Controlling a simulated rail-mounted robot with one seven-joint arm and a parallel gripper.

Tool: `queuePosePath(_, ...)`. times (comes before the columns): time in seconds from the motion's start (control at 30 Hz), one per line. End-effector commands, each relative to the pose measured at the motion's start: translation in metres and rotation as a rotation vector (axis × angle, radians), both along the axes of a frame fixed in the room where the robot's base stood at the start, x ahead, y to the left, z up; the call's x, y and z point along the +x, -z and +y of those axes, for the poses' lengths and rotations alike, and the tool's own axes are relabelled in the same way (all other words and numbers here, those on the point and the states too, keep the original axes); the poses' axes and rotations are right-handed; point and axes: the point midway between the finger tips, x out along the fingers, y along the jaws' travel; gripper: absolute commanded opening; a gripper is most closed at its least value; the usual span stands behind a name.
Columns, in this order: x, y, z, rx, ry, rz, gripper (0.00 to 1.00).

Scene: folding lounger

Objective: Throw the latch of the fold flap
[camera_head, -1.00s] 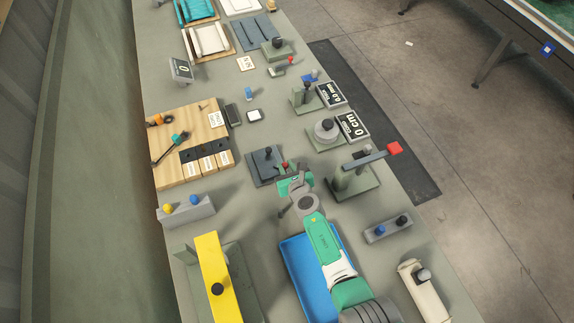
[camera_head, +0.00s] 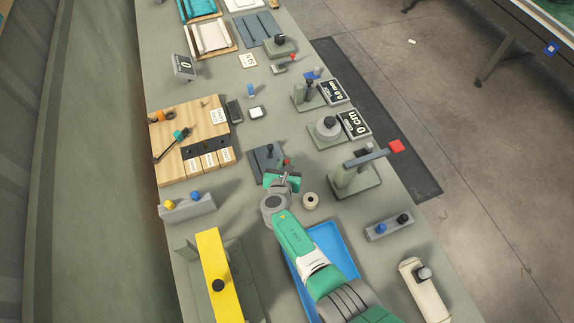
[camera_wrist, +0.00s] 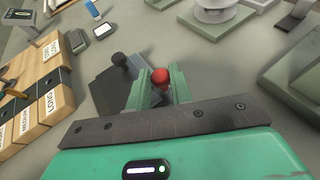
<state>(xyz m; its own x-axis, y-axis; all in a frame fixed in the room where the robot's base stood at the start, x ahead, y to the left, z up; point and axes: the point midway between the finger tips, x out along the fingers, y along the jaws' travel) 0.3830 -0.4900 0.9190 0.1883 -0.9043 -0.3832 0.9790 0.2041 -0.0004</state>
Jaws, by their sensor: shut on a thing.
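The latch's red knob (camera_wrist: 161,76) shows between my gripper's green fingers in the wrist view. It also shows as a small red spot (camera_head: 286,161) just beyond the fingers in the head view. My gripper (camera_wrist: 160,88) is shut on this red-knobbed latch. In the head view, my gripper (camera_head: 284,175) is at the near right corner of a dark grey flap plate (camera_head: 262,157). A black knob (camera_wrist: 119,59) stands on the plate, left of the fingers in the wrist view. The latch's lower part is hidden by the fingers.
A wooden board with labelled blocks (camera_head: 190,140) lies left. A blue tray (camera_head: 325,245) is beneath my arm, and a yellow bar (camera_head: 217,275) is near left.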

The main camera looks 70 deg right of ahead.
Motion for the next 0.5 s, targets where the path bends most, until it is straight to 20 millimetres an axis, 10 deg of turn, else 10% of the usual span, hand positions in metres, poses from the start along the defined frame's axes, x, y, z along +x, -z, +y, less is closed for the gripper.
queuePosePath(0.5, 0.0048, 0.0016, 0.0001, 0.0, 0.259, -0.001, 0.0)
